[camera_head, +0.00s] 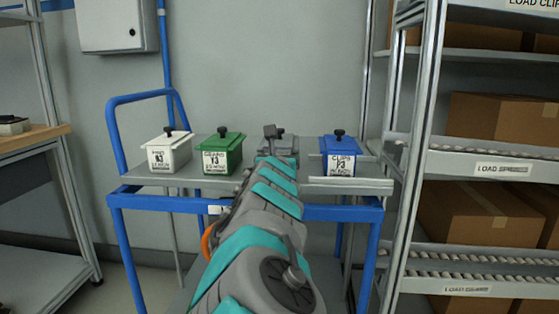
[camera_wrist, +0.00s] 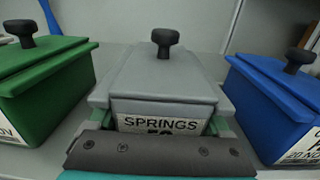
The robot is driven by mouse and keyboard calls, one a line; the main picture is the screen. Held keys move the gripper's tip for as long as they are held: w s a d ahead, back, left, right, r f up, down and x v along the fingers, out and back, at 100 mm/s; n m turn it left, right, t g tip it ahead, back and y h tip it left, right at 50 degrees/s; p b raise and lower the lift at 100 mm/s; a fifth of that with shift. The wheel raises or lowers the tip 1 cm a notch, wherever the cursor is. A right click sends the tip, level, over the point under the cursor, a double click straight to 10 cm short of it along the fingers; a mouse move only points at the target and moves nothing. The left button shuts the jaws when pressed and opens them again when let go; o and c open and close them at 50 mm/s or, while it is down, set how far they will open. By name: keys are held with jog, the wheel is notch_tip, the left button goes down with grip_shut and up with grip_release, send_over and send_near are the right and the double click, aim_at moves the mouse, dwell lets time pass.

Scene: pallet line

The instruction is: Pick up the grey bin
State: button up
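The grey bin (camera_wrist: 165,75) has a flat lid with a black knob and a label reading "SPRINGS". It stands upright in the middle of the wrist view, straight in front of my gripper (camera_wrist: 162,112). Parts of the fingers show at the left and right sides of the bin, close against it. I cannot tell whether they touch it. In the head view the grey bin (camera_head: 291,145) is on the cart top, mostly hidden behind my arm.
A green bin (camera_head: 221,153) is left of the grey bin and a blue bin (camera_head: 341,155) is right of it. A white bin (camera_head: 168,153) stands further left. All are on the blue-framed cart (camera_head: 130,203). A shelf rack (camera_head: 415,150) with cardboard boxes stands at the right.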

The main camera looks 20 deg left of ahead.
aim_at(279, 129)
grip_shut()
dwell(0.3)
dwell(0.3)
notch_tip(279, 129, up, 8)
jog(key=p, duration=0.7)
jog(key=shift+r, duration=0.2)
jog(key=shift+s+a+r, duration=0.1)
jog(key=shift+a+r, duration=0.05)
jog(key=shift+r, duration=0.6)
